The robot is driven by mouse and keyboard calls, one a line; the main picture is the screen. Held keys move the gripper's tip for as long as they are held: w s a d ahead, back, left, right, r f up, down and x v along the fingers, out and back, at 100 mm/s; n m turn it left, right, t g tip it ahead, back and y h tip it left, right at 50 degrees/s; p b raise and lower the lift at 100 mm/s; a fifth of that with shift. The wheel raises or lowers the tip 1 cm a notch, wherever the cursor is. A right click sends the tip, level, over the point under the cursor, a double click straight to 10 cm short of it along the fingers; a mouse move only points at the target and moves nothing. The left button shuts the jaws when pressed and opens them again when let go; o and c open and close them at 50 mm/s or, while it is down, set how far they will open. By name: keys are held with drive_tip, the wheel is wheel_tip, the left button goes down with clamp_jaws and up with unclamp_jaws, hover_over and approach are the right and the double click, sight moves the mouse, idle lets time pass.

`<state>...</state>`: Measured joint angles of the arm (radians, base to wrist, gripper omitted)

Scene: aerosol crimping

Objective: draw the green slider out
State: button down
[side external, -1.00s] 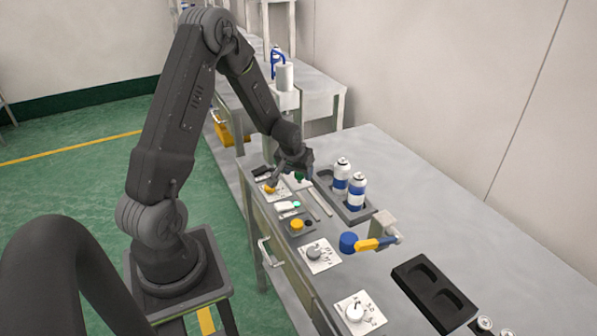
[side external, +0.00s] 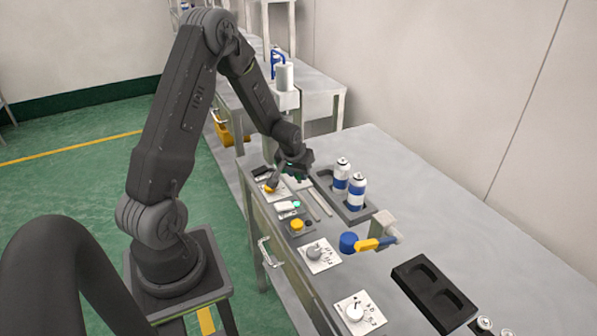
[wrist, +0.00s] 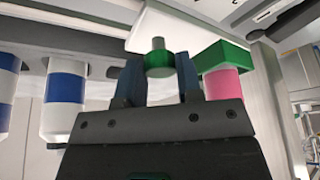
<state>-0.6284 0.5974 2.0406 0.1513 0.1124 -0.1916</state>
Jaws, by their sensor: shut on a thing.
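The green slider's round green collar with a grey peg (wrist: 159,62) sits between the two fingertips of my gripper (wrist: 159,75) in the wrist view. The jaws are shut on the collar. A white plate (wrist: 195,32) lies behind it. In the side view my gripper (side external: 297,170) is low over the far part of the bench, left of the can tray. My gripper hides most of the slider there.
A pink cylinder (wrist: 222,85) with a green square end stands close right of the fingers in the wrist view. Two blue-and-white cans (side external: 356,192) stand in a grey tray (side external: 372,208). Dial plates and a blue-and-yellow handle (side external: 367,243) are nearer.

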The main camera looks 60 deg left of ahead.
drive_tip(key=shift+d, duration=6.25)
drive_tip(key=c, duration=0.8)
unclamp_jaws()
drive_tip(key=shift+s+r, duration=0.1)
drive_tip(key=shift+r, duration=0.35)
drive_tip(key=v, duration=1.3)
drive_tip(key=shift+d+f, duration=0.1)
